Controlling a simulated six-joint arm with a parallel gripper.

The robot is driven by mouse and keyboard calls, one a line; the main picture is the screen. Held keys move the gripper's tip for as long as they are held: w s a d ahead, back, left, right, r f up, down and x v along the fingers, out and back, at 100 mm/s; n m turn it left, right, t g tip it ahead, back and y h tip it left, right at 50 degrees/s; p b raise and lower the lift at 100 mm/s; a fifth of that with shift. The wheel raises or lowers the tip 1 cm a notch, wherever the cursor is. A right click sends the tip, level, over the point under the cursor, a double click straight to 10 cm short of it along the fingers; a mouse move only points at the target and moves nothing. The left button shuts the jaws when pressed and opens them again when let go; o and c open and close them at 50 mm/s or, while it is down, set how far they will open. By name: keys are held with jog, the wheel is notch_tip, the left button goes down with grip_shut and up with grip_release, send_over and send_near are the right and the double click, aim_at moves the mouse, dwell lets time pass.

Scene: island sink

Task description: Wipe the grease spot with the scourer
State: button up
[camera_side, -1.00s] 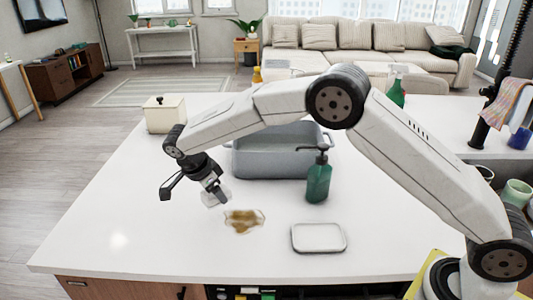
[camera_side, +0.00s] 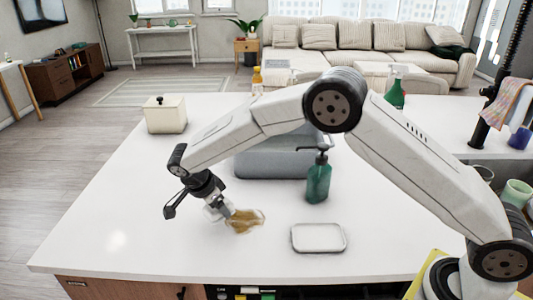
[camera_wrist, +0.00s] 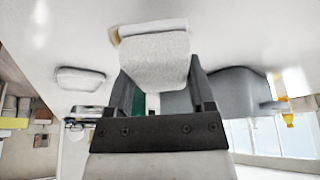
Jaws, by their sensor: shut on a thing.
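The grease spot (camera_side: 248,219) is a brown, irregular smear on the white counter, left of the soap bottle in the side view. My gripper (camera_side: 222,207) is low over the counter at the spot's left edge. It is shut on the scourer (camera_wrist: 156,62), a pale grey-white block that fills the space between the fingers (camera_wrist: 160,80) in the wrist view. In the side view the scourer is small and partly hidden by the fingers, and it overlaps the left side of the spot. I cannot tell whether it presses on the counter.
A green soap bottle (camera_side: 318,182) stands right of the spot, before the grey basin (camera_side: 270,167). A shallow white dish (camera_side: 318,238) lies at the front right. A cream canister (camera_side: 165,115) stands at the back left. The counter's left front is clear.

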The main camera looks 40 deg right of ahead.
aim_at(224, 222)
notch_tip(224, 222, down, 3)
jog(key=shift+f, duration=0.15)
jog(key=shift+s+d+f, duration=0.35)
jog(key=shift+f, duration=0.15)
jog(key=shift+c, duration=0.5)
jog(key=shift+s+d, duration=3.7)
jog(key=shift+w+d, duration=0.1)
jog(key=shift+d, duration=0.45)
jog(key=shift+w+d+f, duration=0.1)
jog(key=shift+w+d, duration=0.15)
jog(key=shift+w+a, duration=3.25)
jog(key=shift+a, duration=0.05)
jog(key=shift+w+a, duration=1.05)
jog(key=shift+a, duration=0.05)
jog(key=shift+w+d, duration=0.55)
jog(key=shift+d, duration=0.15)
jog(key=shift+s+d, duration=4.1)
jog(key=shift+s, duration=0.05)
jog(key=shift+s+d, duration=0.15)
jog(key=shift+s, duration=0.05)
notch_tip(224, 222, up, 2)
jog(key=shift+w+r, duration=0.1)
jog(key=shift+w, duration=0.05)
notch_tip(224, 222, up, 6)
